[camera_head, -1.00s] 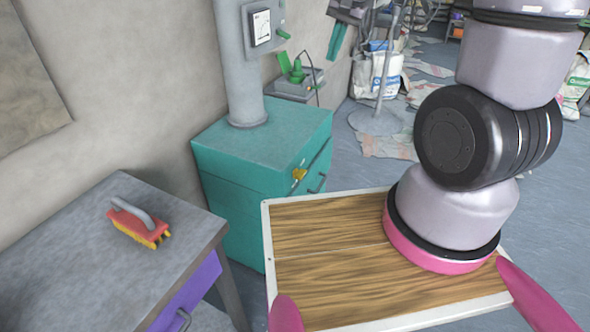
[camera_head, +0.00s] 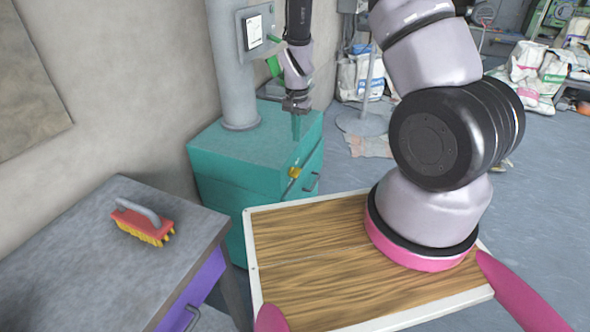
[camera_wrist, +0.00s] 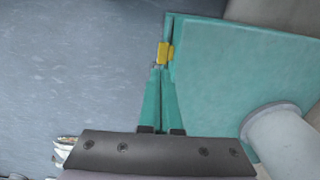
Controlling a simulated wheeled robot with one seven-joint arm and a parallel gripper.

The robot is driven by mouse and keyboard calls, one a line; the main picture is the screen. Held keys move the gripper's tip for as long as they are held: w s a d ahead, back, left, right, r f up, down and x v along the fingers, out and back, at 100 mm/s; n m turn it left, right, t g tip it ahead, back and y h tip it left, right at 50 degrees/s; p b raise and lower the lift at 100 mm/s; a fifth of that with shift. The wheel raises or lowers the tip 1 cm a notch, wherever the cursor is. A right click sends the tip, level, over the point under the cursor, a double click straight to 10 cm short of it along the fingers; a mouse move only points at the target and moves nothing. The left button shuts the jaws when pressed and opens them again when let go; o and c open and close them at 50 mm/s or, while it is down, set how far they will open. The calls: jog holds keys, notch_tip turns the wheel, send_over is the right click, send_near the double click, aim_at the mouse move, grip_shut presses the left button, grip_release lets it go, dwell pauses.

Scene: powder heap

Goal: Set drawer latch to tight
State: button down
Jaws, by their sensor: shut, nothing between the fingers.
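The yellow drawer latch (camera_head: 294,172) sits at the upper front edge of the teal cabinet (camera_head: 235,150), by the drawer front with its dark handle (camera_head: 311,182). My gripper (camera_head: 296,138) points down above the cabinet's front edge, behind and above the latch in the head view. Its teal fingers are shut and empty. In the wrist view the fingertips (camera_wrist: 160,68) lie in line with the yellow latch (camera_wrist: 164,53), close below it in the picture. I cannot tell whether they touch it. The latch's setting is too small to read.
A grey pipe (camera_head: 236,80) with a gauge box (camera_head: 254,30) rises from the cabinet top, left of my arm. A grey table (camera_head: 90,240) with a red brush (camera_head: 146,220) stands at the left. White bags (camera_head: 530,70) lie at the back right.

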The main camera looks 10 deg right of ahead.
aim_at(296, 175)
notch_tip(296, 175, down, 14)
dwell(0.7)
